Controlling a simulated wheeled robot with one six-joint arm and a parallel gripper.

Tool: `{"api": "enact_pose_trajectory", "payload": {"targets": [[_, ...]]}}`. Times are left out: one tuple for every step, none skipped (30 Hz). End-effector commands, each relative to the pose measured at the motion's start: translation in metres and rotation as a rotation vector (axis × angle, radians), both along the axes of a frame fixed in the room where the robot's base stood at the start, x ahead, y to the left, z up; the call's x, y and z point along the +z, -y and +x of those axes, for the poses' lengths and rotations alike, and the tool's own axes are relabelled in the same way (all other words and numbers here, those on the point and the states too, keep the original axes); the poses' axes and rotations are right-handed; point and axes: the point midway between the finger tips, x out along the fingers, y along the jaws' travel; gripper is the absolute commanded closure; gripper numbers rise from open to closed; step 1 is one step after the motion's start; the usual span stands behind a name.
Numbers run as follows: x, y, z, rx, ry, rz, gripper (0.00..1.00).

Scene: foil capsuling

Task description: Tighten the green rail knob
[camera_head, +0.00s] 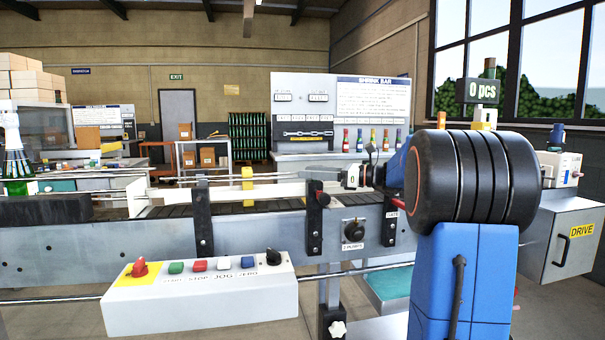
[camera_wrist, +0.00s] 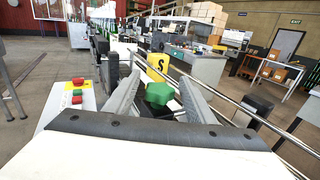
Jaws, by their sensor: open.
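The green rail knob (camera_wrist: 158,93) shows in the wrist view as a lobed green grip, just in front of a yellow block marked "S" (camera_wrist: 157,66). My gripper (camera_wrist: 160,80) is open, with one grey finger to the left of the knob and one to the right. Gaps show between the knob and both fingers, so it is not gripped. The knob's underside and stem are hidden. In the head view I cannot make out the green knob; a yellow block (camera_head: 248,178) stands by the rails there.
The conveyor (camera_head: 150,235) runs across the head view with metal guide rails above it. A white control box (camera_head: 200,298) with coloured buttons projects at the front. Black brackets (camera_head: 203,220) stand along the conveyor side. A grey cabinet marked "DRIVE" (camera_head: 565,250) is at right.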

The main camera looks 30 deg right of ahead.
Motion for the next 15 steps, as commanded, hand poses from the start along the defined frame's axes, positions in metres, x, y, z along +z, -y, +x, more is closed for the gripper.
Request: {"api": "enact_pose_trajectory", "payload": {"targets": [[0.0, -0.007, 0.005, 0.003, 0.0, 0.0, 0.5], [0.0, -0.009, 0.008, 0.003, 0.0, 0.0, 0.5], [0.0, -0.012, 0.011, 0.002, 0.0, 0.0, 0.5], [0.0, -0.014, 0.014, 0.002, 0.0, 0.0, 0.5], [0.0, -0.016, 0.016, 0.002, 0.0, 0.0, 0.5], [0.0, -0.018, 0.018, 0.001, 0.0, 0.0, 0.5], [0.0, -0.02, 0.019, 0.001, 0.001, 0.001, 0.5], [0.0, -0.021, 0.02, 0.001, 0.001, 0.001, 0.5], [0.0, -0.022, 0.021, 0.001, 0.001, 0.001, 0.5], [0.0, -0.022, 0.022, 0.0, 0.001, 0.001, 0.5], [0.0, -0.023, 0.023, 0.0, 0.001, 0.001, 0.5], [0.0, -0.023, 0.023, 0.0, 0.001, 0.001, 0.5], [0.0, -0.023, 0.023, 0.0, 0.001, 0.001, 0.5], [0.0, -0.023, 0.023, 0.0, 0.001, 0.001, 0.5], [0.0, -0.023, 0.023, 0.0, 0.001, 0.001, 0.5]]}}
